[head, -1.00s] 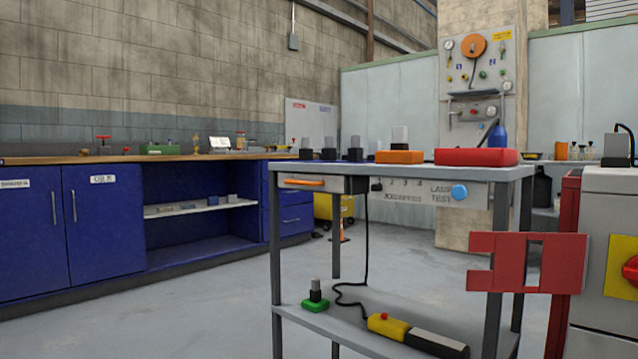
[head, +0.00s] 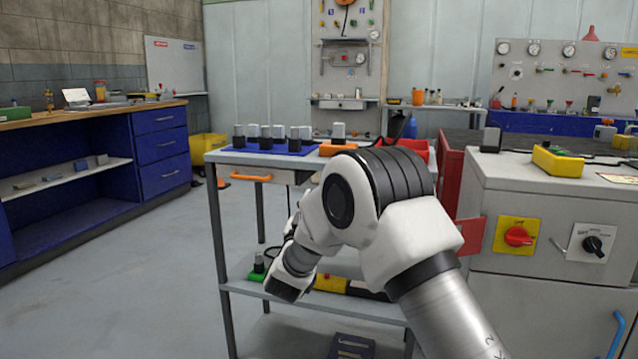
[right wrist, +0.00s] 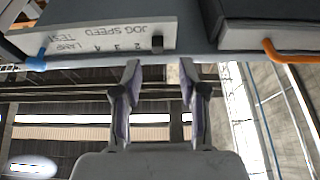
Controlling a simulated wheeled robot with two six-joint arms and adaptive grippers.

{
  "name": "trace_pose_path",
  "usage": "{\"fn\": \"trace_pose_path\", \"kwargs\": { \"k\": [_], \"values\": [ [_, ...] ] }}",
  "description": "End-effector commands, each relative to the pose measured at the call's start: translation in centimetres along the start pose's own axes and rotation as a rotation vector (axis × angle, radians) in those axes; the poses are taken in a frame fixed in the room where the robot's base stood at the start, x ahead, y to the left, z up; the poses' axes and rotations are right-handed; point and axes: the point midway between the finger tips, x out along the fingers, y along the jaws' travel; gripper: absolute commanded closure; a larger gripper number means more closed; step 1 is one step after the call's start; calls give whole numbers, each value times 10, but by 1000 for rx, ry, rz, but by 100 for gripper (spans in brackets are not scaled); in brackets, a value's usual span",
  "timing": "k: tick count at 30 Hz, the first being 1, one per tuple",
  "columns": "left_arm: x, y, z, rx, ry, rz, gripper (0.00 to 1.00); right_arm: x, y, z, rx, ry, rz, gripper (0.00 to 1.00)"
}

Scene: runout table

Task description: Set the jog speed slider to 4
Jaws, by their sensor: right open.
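The jog speed panel (right wrist: 105,42) shows upside down in the right wrist view, along the table's front edge, with the printed words JOG SPEED and the numbers 2, 3 and 4. The dark slider knob (right wrist: 157,44) stands at the end of the row beyond the 2, away from the 4; the mark there is hidden. My right gripper (right wrist: 160,68) is open and empty, its two fingertips spread on either side of the knob's line but apart from it. In the head view my right arm covers the panel. My left gripper is out of view.
The table (head: 225,156) carries a blue mat with several grey-and-black pieces. A drawer with an orange handle (right wrist: 272,50) is beside the panel; a blue lamp test button (right wrist: 36,62) is at its other end. A grey cabinet (head: 500,195) stands right of the table.

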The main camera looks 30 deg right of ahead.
Motion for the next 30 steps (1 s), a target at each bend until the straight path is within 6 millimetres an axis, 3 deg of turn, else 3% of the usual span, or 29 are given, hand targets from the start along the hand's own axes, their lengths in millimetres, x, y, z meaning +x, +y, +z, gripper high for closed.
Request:
{"fn": "trace_pose_path", "kwargs": {
  "k": [7,16,17,20,26,30],
  "values": [
    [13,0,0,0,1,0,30,43,1,3,2,-1,2,58],
    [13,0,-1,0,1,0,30,50,0,1,0,-1,-1,58],
    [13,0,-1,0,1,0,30,50,0,1,0,-1,-1,65],
    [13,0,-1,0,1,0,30,50,0,1,0,-2,-1,100],
    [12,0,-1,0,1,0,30,50,1,1,0,-2,-1,100],
    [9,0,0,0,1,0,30,52,16,1,-3,-4,3,100]
  ]
}}
